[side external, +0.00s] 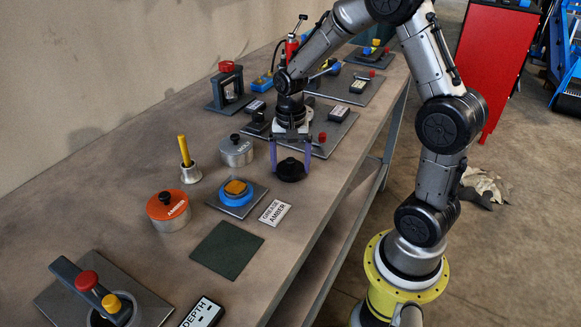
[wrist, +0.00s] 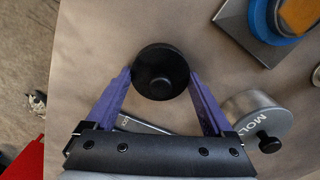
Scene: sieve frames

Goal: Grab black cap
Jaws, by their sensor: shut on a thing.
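The black cap (side external: 291,171) is a round black disc with a small knob on top. It is at or just above the bench top; I cannot tell if it touches. My gripper (side external: 289,157) points down over it, with its two purple fingers on either side of the cap. In the wrist view the cap (wrist: 160,72) sits between the purple fingertips of my gripper (wrist: 159,76), and they are shut on its sides. The cap's underside is hidden.
A silver lidded tin (side external: 236,152) stands left of the cap. An orange-lidded tin (side external: 168,209), a blue ring with an amber top (side external: 237,190), a label card (side external: 275,212) and a dark green mat (side external: 228,250) lie nearer. A plate with a red knob (side external: 322,137) is behind.

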